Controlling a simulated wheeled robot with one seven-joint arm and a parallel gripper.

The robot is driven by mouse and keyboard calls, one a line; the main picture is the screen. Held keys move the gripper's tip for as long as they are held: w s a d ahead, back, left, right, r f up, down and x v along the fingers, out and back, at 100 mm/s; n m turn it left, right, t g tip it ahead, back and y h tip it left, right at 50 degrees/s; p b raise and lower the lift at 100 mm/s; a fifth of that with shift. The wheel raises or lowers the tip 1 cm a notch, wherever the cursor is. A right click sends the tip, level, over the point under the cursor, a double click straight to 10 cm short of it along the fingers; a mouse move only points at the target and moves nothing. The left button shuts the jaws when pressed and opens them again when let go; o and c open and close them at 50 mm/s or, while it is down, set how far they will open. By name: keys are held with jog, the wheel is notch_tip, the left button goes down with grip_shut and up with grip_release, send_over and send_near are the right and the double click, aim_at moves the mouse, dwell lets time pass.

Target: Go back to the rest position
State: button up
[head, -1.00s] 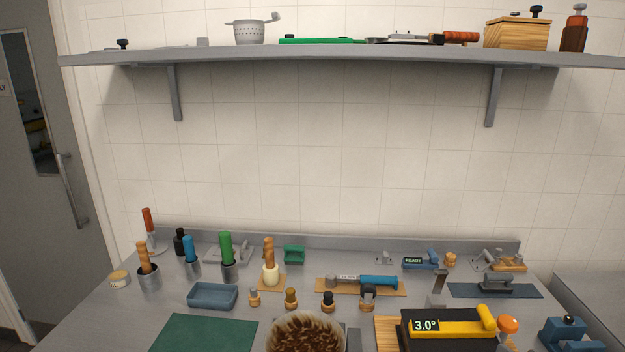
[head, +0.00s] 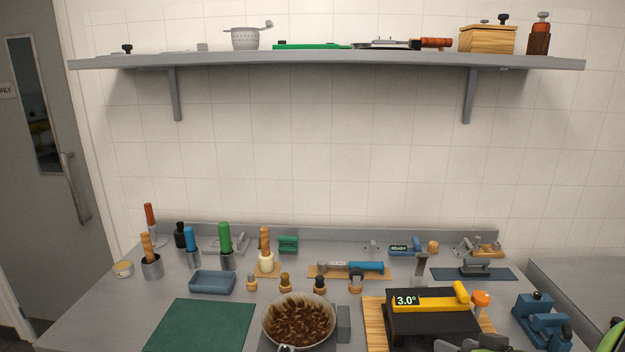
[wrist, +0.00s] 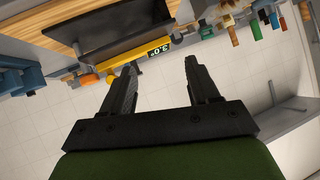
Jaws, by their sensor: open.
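My gripper (wrist: 160,82) shows in the wrist view with its two dark fingers spread apart and nothing between them. The wrist view is turned over, with the bench along the top and the tiled wall below. In the head view, parts of my green and grey arm show at the bottom right corner, and the fingers cannot be made out there. The gripper appears clear of the bench items, with the yellow-topped black device (wrist: 125,42) beyond it; this device also shows in the head view (head: 432,322).
A pan of brown food (head: 300,318) stands at the bench front, beside a green mat (head: 200,325). Handled tools in cups (head: 152,267) stand at the left. A blue device (head: 540,318) is at the right. A loaded shelf (head: 330,60) runs along the wall above.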

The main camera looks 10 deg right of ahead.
jog(key=s+a+r+n+g+y, duration=0.1)
jog(key=a+n+g, duration=0.1)
jog(key=a, duration=0.6)
jog(key=s+a+r+n+g, duration=0.1)
jog(key=a+r+g, duration=0.1)
jog(key=a, duration=0.6)
jog(key=s+a+r+g+h, duration=0.1)
jog(key=s+a, duration=0.5)
jog(key=s, duration=0.6)
jog(key=shift+s+r+m+g+h, duration=0.3)
jog(key=shift+s+r+m+g, duration=0.1)
jog(key=shift+r+g, duration=0.15)
jog(key=shift+a+r, duration=0.1)
jog(key=shift+a, duration=0.05)
